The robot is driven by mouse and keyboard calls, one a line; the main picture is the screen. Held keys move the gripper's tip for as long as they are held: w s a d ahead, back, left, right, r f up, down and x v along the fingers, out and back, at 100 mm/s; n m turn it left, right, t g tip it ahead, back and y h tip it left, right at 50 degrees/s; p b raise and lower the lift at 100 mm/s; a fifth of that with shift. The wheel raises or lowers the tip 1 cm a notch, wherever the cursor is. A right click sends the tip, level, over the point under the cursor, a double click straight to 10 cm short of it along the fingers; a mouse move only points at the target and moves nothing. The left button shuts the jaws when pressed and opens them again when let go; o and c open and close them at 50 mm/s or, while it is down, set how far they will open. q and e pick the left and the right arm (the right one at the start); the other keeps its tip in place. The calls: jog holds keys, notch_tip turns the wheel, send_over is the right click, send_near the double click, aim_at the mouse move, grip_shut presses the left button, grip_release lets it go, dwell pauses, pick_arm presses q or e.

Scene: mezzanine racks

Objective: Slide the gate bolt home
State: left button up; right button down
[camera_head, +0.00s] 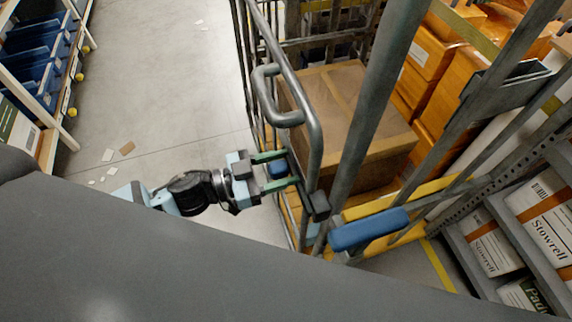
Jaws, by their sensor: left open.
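The gate (316,135) is a grey tubular metal frame with a looped handle (266,95), seen from above. My left gripper (289,168) reaches in from the left at the gate's near edge. Its two green fingers are open, with a small blue knob (278,169) between them, apparently the bolt's handle. I cannot tell whether the fingers touch it. The bolt's rod and its socket cannot be made out behind the fingers and bars. A dark block (319,206) sits at the gate's near end. My right gripper is not in view.
A blue padded bar (368,229) lies right of the gate, by a yellow rail (410,199). A large cardboard box (345,120) stands behind the bars. Shelves with blue bins (40,75) are at left. Floor between is open, with paper scraps (127,148). Stowrell boxes (540,215) are at right.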

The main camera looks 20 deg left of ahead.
aim_at(270, 174)
pick_arm(q)
jog(key=v, duration=0.5)
jog(key=shift+s+f+b, duration=0.15)
jog(key=shift+s+b, duration=0.05)
jog(key=shift+b, duration=0.15)
jog(key=shift+s+a, duration=0.3)
jog(key=shift+a, duration=0.25)
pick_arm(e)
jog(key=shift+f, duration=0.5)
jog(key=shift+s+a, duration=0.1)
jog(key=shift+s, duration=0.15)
